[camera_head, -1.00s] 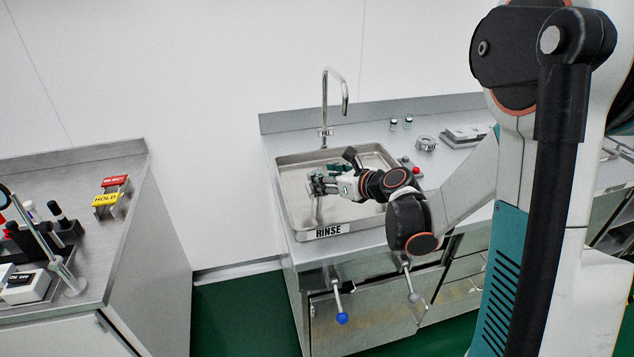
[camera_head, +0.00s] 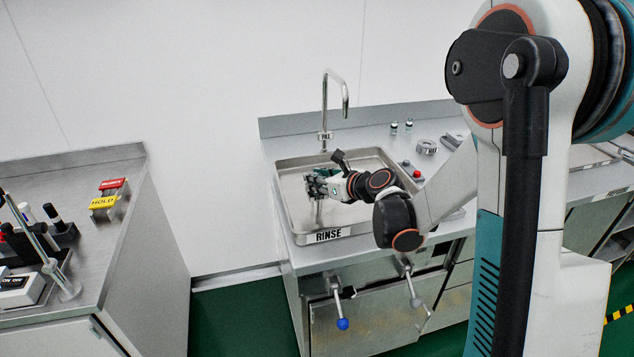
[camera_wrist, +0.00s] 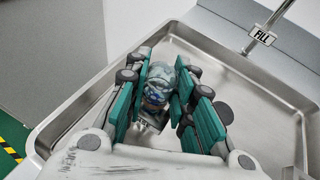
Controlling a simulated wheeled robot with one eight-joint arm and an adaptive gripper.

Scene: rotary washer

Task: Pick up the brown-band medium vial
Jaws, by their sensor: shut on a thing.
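My gripper (camera_head: 318,187) is over the steel rinse sink, near its left side. In the wrist view my gripper (camera_wrist: 163,72) has its teal-padded fingers closed around a small clear glass vial (camera_wrist: 158,84). Part of the vial is hidden by the fingers. In the head view the fingers and arm hide the held vial. Two other small vials (camera_head: 394,127) (camera_head: 408,125) stand upright on the counter behind the sink's right side; their bands are too small to tell.
The sink tray (camera_head: 290,222) has raised rims and a RINSE label (camera_head: 329,236). A tall faucet (camera_head: 325,105) stands behind it. A round metal part (camera_head: 426,147) and a red button (camera_head: 417,174) are to the right. A separate bench (camera_head: 125,235) stands left, across a gap.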

